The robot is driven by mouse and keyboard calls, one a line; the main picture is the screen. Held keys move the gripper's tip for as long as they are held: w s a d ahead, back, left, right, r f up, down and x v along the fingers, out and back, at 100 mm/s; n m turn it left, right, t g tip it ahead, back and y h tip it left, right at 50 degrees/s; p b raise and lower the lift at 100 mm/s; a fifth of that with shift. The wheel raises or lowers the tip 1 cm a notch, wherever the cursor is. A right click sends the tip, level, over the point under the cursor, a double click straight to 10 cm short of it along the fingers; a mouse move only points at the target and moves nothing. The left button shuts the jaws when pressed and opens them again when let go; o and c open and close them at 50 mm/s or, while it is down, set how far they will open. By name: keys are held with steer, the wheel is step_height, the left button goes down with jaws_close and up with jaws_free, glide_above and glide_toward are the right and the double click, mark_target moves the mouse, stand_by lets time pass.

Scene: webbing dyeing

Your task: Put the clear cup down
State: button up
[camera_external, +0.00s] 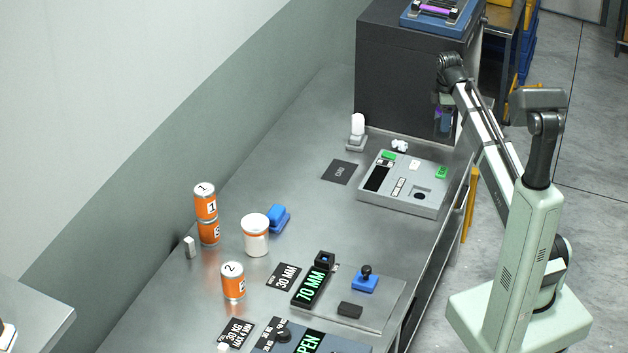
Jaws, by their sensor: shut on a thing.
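My gripper (441,98) is at the far end of the table, in front of the dark cabinet, pointing down. It is shut on the clear cup (444,122), which looks dark and see-through with a purple-blue tint against the cabinet. The cup is small here and its contact with the fingers is hard to make out. It appears upright and held above the table, beyond the grey panel device (432,205).
The metal table (310,155) has clear room left of the cabinet (400,75). A white dispenser (357,130) and a dark card (340,171) are near the device. Orange-labelled cans (206,202), a white tub (256,238) and a blue stamp (365,282) stand nearer.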

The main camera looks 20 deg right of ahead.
steer(key=n, duration=0.6)
steer(key=shift+w+d+f, duration=0.1)
steer(key=shift+f, duration=4.9)
steer(key=shift+f, duration=0.1)
steer(key=o, duration=1.2)
step_height(320, 180, up, 12)
steer(key=shift+r, duration=0.1)
